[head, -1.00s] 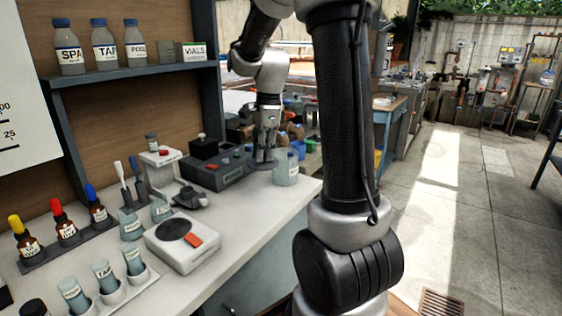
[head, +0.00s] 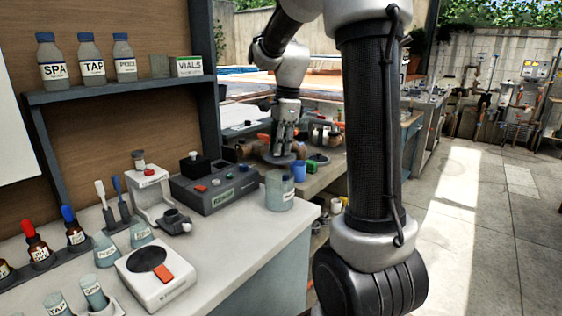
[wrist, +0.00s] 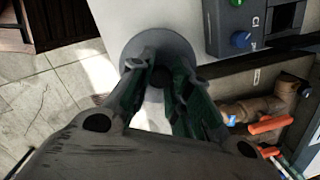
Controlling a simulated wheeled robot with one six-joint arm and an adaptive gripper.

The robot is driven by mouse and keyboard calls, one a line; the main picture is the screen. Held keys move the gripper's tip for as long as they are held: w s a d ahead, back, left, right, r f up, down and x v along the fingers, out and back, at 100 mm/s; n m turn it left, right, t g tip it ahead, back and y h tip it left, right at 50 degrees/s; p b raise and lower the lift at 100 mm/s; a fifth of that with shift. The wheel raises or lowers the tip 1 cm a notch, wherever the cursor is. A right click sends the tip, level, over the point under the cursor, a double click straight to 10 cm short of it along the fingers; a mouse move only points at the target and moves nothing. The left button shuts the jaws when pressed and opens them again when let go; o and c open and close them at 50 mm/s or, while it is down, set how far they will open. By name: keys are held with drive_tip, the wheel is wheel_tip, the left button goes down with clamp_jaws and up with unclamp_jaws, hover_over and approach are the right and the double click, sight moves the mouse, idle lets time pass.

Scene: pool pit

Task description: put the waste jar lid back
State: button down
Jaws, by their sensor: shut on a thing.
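The waste jar (head: 281,192) is a clear, pale jar with a label, upright near the right end of the white counter. My gripper (head: 283,146) is shut on the grey round lid (head: 278,159), which hangs level above and seemingly behind the jar in the head view. A gap shows between lid and jar; how far apart they are in depth I cannot tell. In the wrist view the lid (wrist: 178,42) is a grey disc beyond my gripper's fingertips (wrist: 160,72). The fingers hide its middle, and the jar is not clearly visible there.
A dark grey device (head: 215,183) stands left of the jar, with a white stand (head: 150,192) and a scale (head: 155,274) farther left. Open floor (head: 470,260) is at right.

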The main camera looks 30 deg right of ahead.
sight(280, 158)
drive_tip(key=shift+f, duration=2)
drive_tip(key=shift+f, duration=0.15)
drive_tip(key=shift+f, duration=0.25)
drive_tip(key=c, duration=1.3)
unclamp_jaws()
wheel_tip(280, 158, up, 12)
drive_tip(key=d, duration=0.1)
drive_tip(key=s+a+f+n+t, duration=0.1)
drive_tip(key=s+a+n, duration=0.1)
drive_tip(key=s+n, duration=0.4)
drive_tip(key=s+a+f+n+t, duration=0.1)
drive_tip(key=s+a+f+n, duration=0.1)
drive_tip(key=s+n, duration=0.5)
drive_tip(key=s+a+f+n+t+h, duration=0.1)
drive_tip(key=s+a+f+n, duration=0.1)
drive_tip(key=s+n, duration=0.5)
drive_tip(key=shift+s+a+f+t, duration=0.1)
drive_tip(key=shift+s+t, duration=0.05)
drive_tip(key=shift+s, duration=0.75)
drive_tip(key=shift+s+a+f+t, duration=0.1)
drive_tip(key=shift+s+t, duration=0.05)
drive_tip(key=shift+s, duration=0.75)
